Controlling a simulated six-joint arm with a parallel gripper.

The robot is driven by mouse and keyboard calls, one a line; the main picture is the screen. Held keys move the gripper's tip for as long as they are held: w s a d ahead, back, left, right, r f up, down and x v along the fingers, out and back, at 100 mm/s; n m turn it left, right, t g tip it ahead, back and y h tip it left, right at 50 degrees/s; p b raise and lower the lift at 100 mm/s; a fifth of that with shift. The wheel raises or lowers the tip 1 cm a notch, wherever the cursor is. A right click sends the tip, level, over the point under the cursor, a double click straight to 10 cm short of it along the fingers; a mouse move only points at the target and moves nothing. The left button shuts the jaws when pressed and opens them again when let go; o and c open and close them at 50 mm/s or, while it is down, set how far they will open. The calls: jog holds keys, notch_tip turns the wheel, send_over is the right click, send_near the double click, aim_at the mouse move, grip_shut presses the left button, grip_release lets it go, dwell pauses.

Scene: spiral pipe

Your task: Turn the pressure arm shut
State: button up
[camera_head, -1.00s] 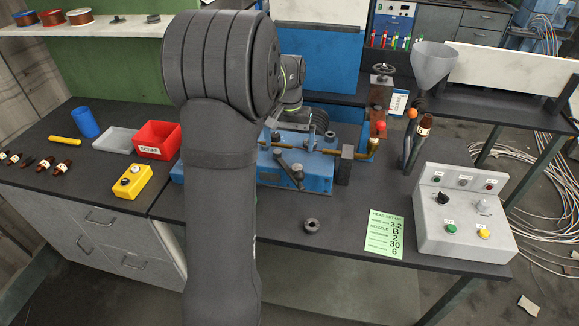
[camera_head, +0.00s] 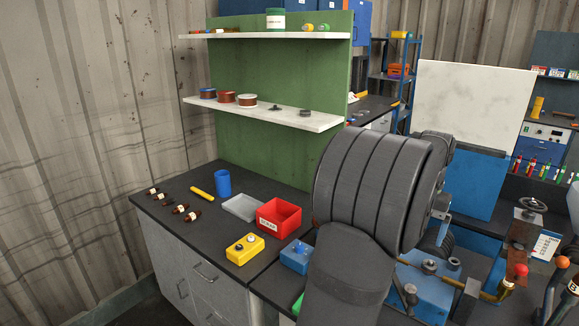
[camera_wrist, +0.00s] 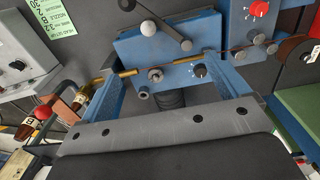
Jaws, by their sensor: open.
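The blue machine (camera_head: 432,300) is partly hidden behind my arm in the head view. A dark lever on it, which looks like the pressure arm (camera_head: 407,293), shows low beside my arm. In the wrist view the blue machine block (camera_wrist: 185,90) fills the middle. Nothing is held. Whether the fingers touch the machine cannot be told.
A red bin (camera_head: 279,218), grey tray (camera_head: 240,207), blue cup (camera_head: 223,183) and yellow button box (camera_head: 245,249) stand on the left bench. A valve post with a red ball (camera_head: 521,269) stands right of the machine. A grey control box (camera_wrist: 22,75) is left in the wrist view.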

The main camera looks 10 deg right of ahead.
jog(key=c, duration=0.7)
jog(key=shift+a+f, duration=0.1)
jog(key=shift+f, duration=0.05)
jog(key=shift+c, duration=1)
jog(key=n+g+h, duration=0.8)
jog(key=n+h, duration=0.8)
jog(key=n, duration=0.6)
send_near(413, 299)
jog(key=x, duration=0.6)
jog(key=f+x, duration=0.1)
jog(key=x, duration=0.3)
jog(key=shift+w+d, duration=0.25)
jog(key=shift+w, duration=0.15)
jog(key=shift+c, duration=0.5)
grip_shut()
